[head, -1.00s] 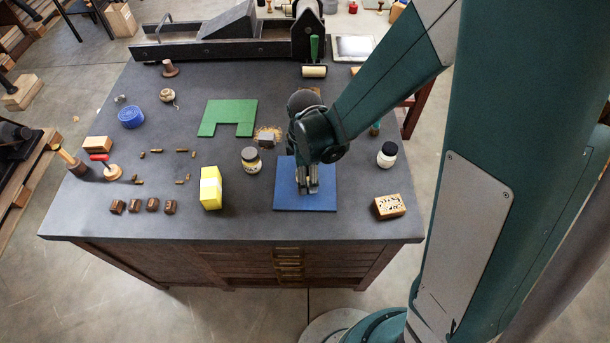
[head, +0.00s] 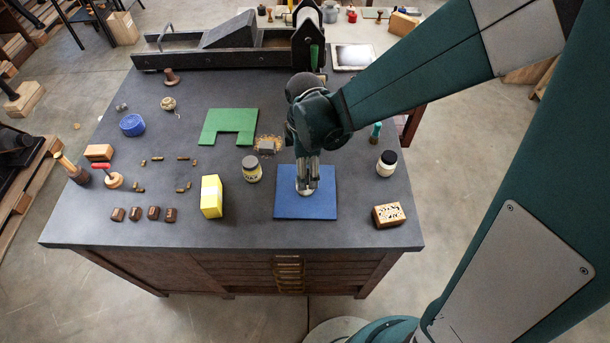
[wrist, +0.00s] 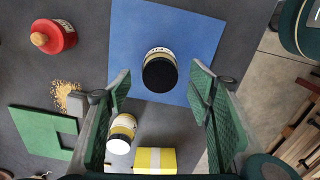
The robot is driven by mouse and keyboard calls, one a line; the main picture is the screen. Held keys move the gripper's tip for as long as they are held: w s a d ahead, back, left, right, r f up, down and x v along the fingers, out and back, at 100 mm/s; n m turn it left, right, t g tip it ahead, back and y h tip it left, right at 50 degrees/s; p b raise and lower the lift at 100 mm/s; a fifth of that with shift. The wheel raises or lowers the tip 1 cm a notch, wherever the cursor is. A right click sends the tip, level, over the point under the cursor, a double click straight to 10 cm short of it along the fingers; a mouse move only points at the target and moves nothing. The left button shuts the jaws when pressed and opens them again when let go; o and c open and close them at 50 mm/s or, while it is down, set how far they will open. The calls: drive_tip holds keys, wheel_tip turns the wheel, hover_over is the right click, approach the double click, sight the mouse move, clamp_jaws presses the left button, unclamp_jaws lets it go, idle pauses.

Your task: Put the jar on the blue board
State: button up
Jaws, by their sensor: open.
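The blue board (head: 322,207) lies near the front of the dark table; it also shows in the wrist view (wrist: 205,30). A jar with a black lid and pale label (wrist: 160,70) stands on the board in the wrist view. In the head view only a pale part of it (head: 303,191) shows under my gripper (head: 309,183). My gripper's fingers (wrist: 160,86) are spread apart, one to each side of the jar in the wrist view, with visible gaps. The jar looks upright; its base is largely hidden.
A yellow-labelled jar (head: 252,170) and a yellow block (head: 211,196) stand left of the board. A white jar with a dark lid (head: 387,164) and a patterned box (head: 389,215) stand to its right. A green U-shaped board (head: 228,122) lies behind left.

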drive_tip(key=shift+r, duration=2.25)
drive_tip(key=shift+d+r, duration=0.35)
drive_tip(key=s+d+r+m+t, duration=0.3)
drive_tip(key=s+d+r+m, duration=0.2)
drive_tip(key=d+r+m, duration=0.3)
drive_tip(key=s+d+r+m+t, duration=0.4)
drive_tip(key=s+d+r+m, duration=0.2)
drive_tip(key=d+m, duration=0.5)
drive_tip(key=shift+d+r+m, duration=0.4)
drive_tip(key=shift+d+r, duration=0.6)
drive_tip(key=shift+r, duration=0.2)
drive_tip(key=shift+s, duration=0.1)
